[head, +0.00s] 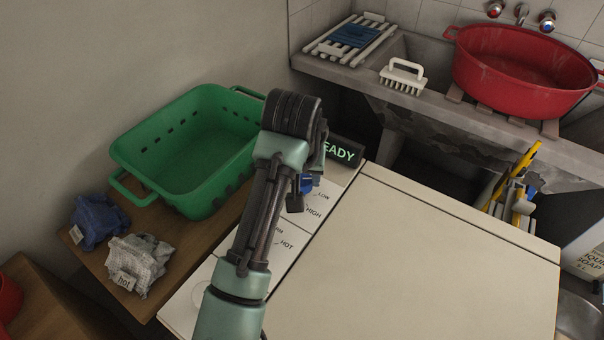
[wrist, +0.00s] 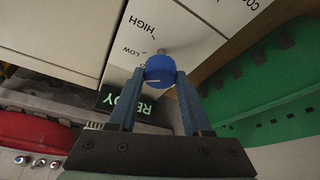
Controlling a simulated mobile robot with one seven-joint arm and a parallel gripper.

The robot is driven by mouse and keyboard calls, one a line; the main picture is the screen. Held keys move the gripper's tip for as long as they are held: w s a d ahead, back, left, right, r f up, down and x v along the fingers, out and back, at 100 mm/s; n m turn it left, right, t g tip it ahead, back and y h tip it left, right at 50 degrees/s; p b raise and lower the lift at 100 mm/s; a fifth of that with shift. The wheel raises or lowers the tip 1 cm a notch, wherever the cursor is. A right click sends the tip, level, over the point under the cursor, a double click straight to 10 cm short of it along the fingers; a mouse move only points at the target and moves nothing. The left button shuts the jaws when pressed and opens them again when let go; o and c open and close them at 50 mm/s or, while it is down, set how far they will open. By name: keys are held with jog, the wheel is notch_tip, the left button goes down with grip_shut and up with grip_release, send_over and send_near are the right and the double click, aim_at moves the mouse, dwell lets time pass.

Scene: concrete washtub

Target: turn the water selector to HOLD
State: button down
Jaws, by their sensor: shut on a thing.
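A blue round knob (wrist: 160,70) sits on the white control panel (wrist: 190,30), between the two fingers of my gripper (wrist: 160,78) in the wrist view. The fingers are shut on it from both sides. A short pale line shows on the knob's face. Labels LOW and HIGH are printed beside it; no HOLD label is readable. In the head view the knob (head: 309,183) shows only partly behind my gripper (head: 304,188), near LOW and HIGH. The display (head: 343,151) shows READY, its first letter hidden by my arm.
A green basket (head: 185,150) stands left on a wooden surface beside a blue cloth (head: 97,220) and a grey cloth tagged "hot" (head: 138,262). The broad pale machine top (head: 420,260) is bare. A red tub (head: 515,70) and white brush (head: 402,77) are on the concrete washtub (head: 440,105).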

jog(key=shift+r+p, duration=0.1)
jog(key=shift+p, duration=0.2)
jog(key=n+p, duration=0.2)
jog(key=p, duration=0.1)
jog(key=shift+d+r+y, duration=0.15)
jog(key=shift+y, duration=0.25)
jog(key=n+y+p, duration=0.1)
jog(key=n+p, duration=0.1)
jog(key=p, duration=0.1)
jog(key=shift+d+n, duration=0.1)
jog(key=shift+n, duration=0.2)
jog(key=n+y+p, duration=0.1)
jog(key=n+p, duration=0.1)
jog(key=shift+n+g, duration=0.3)
jog(key=shift+w+f+n+g+y+p, duration=0.15)
jog(key=shift+n+y+p, duration=0.1)
jog(key=shift+n, duration=0.6)
jog(key=shift+s+f+n+g+y+p, duration=0.15)
jog(key=shift+n+y+p, duration=0.1)
jog(key=shift+n, duration=0.6)
jog(key=shift+w, duration=0.1)
jog(key=shift+c, duration=1.7)
grip_release()
